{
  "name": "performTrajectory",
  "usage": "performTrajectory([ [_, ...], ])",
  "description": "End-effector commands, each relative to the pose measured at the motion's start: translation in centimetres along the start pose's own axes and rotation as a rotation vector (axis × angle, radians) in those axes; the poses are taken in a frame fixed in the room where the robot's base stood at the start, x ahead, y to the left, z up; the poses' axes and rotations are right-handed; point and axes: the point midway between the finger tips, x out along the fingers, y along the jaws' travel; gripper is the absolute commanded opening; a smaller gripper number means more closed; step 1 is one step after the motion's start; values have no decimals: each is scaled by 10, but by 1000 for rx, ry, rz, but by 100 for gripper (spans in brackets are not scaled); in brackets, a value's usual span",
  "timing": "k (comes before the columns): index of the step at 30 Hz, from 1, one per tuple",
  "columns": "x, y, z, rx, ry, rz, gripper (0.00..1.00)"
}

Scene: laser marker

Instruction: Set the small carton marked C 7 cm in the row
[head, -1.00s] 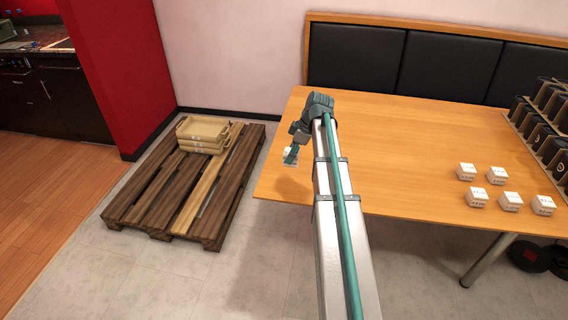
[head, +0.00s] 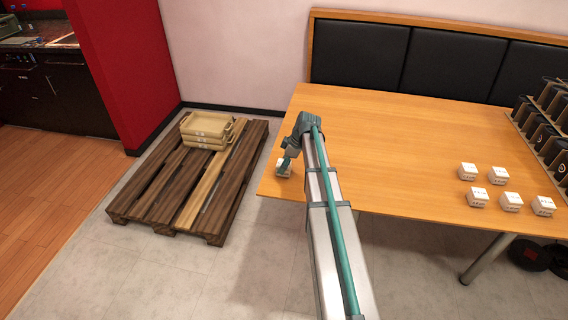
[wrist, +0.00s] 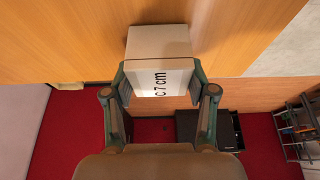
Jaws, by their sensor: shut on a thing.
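The small white carton marked C 7 cm (wrist: 159,45) is between the fingers of my gripper (wrist: 159,88) in the wrist view, its black lettering facing the camera. Both fingers press on its sides. In the head view the carton (head: 284,170) is at the left end of the wooden table (head: 400,150), under my gripper (head: 285,158). I cannot tell whether it touches the tabletop. Several similar white cartons stand at the table's right, among them one in front (head: 511,202) and one behind (head: 467,171); their print is too small to read.
A rack of black items (head: 545,125) stands at the table's right end. A wooden pallet (head: 190,190) with stacked tan trays (head: 205,132) is on the floor at left. A black padded bench back (head: 450,65) runs behind the table. The table's middle is clear.

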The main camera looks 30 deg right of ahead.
Motion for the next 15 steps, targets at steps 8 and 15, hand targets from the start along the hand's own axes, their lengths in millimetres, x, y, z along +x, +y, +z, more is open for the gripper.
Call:
performTrajectory([
  [8,4,0,2,0,0,0,20],
  [15,3,0,1,0,0,0,82],
])
